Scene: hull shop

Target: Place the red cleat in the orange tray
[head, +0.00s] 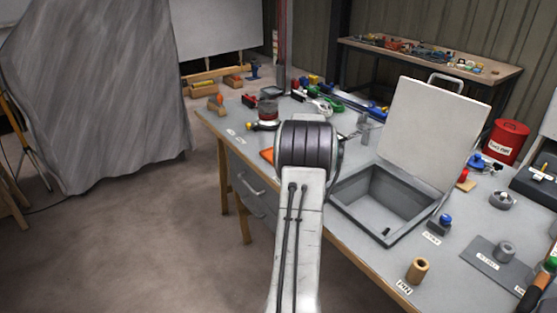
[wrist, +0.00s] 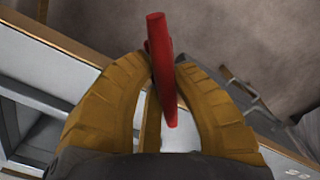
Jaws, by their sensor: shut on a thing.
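The red cleat (wrist: 160,52) is held between the two yellow-brown fingers of my gripper (wrist: 165,72) in the wrist view. It sticks out beyond the fingertips, and the floor and the bench edge show behind it. In the head view my gripper and the cleat are hidden by my own arm. A small orange patch (head: 266,155) shows on the bench just left of my arm; it looks like part of the orange tray, and the rest is hidden behind the arm.
A grey bin (head: 385,208) with a raised lid (head: 432,133) stands right of my arm. A wooden cylinder (head: 417,270) and a blue-topped part (head: 441,224) stand farther right. Clamps and tools crowd the bench's back. Open floor (head: 140,240) lies to the left.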

